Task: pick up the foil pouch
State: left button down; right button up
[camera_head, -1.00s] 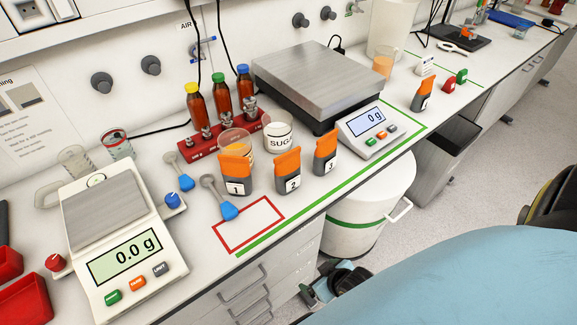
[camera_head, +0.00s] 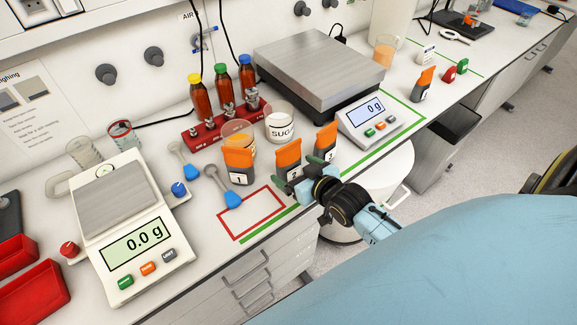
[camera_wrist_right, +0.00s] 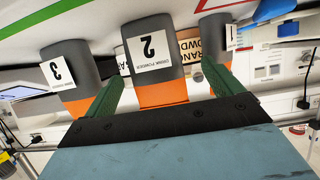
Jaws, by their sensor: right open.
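Grey pouches with orange tops stand on the bench: pouch 1 (camera_head: 238,165), pouch 2 (camera_head: 289,155) and pouch 3 (camera_head: 326,140). Another like them (camera_head: 423,84) stands further right. My right gripper (camera_head: 290,186) is at the front of pouch 2, partly covering its lower part. In the right wrist view, the open green fingers of my right gripper (camera_wrist_right: 163,88) point at pouch 2 (camera_wrist_right: 152,68), one on each side of its orange end. Pouch 3 (camera_wrist_right: 68,70) and pouch 1 (camera_wrist_right: 214,45) flank it there. I cannot tell whether the fingers touch it. My left gripper is out of view.
Scales stand left (camera_head: 128,225) and right (camera_head: 318,65). Blue-ended scoops (camera_head: 232,199) lie left of pouch 1. The red-outlined area (camera_head: 243,216) is empty.

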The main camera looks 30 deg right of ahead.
aim_at(285, 160)
jog(key=shift+d+r+x, duration=0.15)
jog(key=shift+x, duration=1.4)
jog(key=shift+d+r+x, duration=0.15)
jog(key=shift+x, duration=1.4)
jog(key=shift+w, duration=0.1)
jog(key=c, duration=1.2)
